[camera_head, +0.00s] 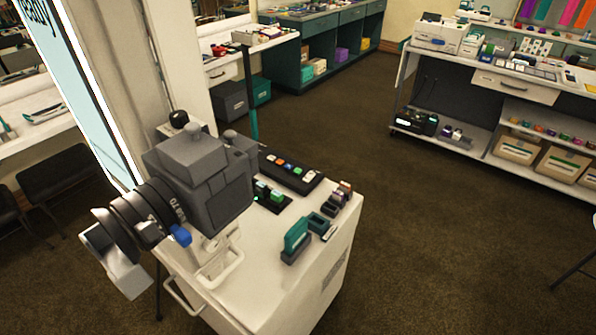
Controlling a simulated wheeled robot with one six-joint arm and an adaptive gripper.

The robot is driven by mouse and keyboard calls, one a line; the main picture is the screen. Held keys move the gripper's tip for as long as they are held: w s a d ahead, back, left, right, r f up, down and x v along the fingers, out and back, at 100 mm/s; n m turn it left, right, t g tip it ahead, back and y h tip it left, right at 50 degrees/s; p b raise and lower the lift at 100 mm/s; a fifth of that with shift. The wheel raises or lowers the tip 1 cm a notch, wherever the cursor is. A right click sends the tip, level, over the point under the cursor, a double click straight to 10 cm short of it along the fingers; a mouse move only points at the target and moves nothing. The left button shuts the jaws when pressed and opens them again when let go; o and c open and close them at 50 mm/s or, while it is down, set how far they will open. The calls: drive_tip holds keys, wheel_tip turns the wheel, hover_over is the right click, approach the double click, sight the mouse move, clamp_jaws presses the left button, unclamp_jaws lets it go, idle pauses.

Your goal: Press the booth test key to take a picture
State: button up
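A pale angular part (118,262) sits at the barrel's end, and a small blue block (180,236) shows under the barrel. On the cart top (265,275) lies a black strip (308,182) with several coloured, key-like squares. A smaller dark piece with green blocks (268,194) lies in front of it. I cannot tell which part is the booth test key. I make out no gripper of mine here.
A teal holder (297,240) and small dark boxes (335,200) stand on the cart's right side. A white pillar (170,60) rises behind the camera. A shelf unit (480,85) stands at the right. Brown carpet (430,250) is clear right of the cart.

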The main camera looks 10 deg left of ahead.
clamp_jaws()
idle(1.1)
